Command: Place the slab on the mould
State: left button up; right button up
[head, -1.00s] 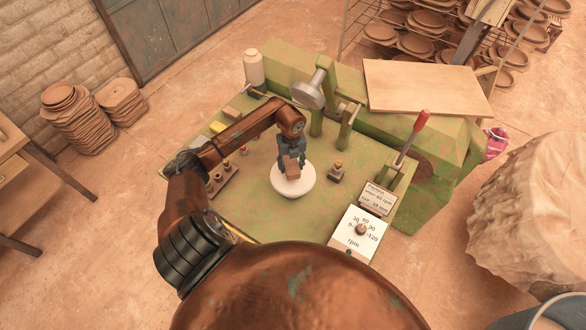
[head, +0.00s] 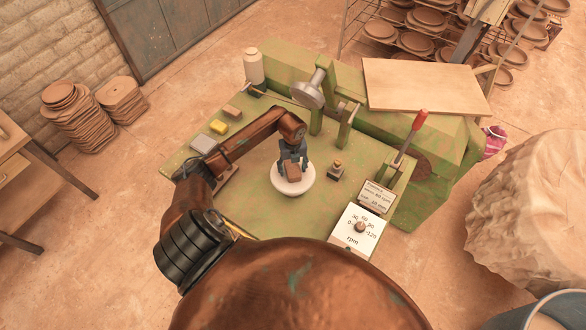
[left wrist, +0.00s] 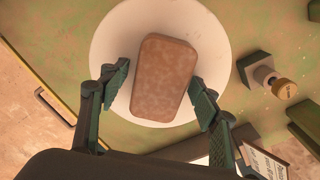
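The slab (head: 292,172) is a brown block with rounded corners. It lies on the round white mould (head: 293,188), which stands on the green machine table. In the left wrist view the slab (left wrist: 165,78) lies near the middle of the white disc of the mould (left wrist: 112,40), with a white rim showing around it. My left gripper (head: 292,163) is above the slab. Its fingers (left wrist: 159,78) are open, one on each side of the slab, with a visible gap at the left finger. The part of the mould under the slab is hidden. My right gripper is not in view.
A small post with a knob (head: 337,170) stands right of the mould. A round metal head (head: 308,95) on a bracket is behind it. A red-handled lever (head: 412,135) and an rpm dial (head: 359,228) are at right. A yellow sponge (head: 219,127) lies at left.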

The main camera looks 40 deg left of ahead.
aim_at(293, 168)
pick_arm(q)
jog(key=shift+o, duration=0.3)
notch_tip(293, 168, up, 8)
jog(key=p, duration=0.5)
jog(key=shift+f, duration=0.1)
jog(key=shift+d, duration=0.1)
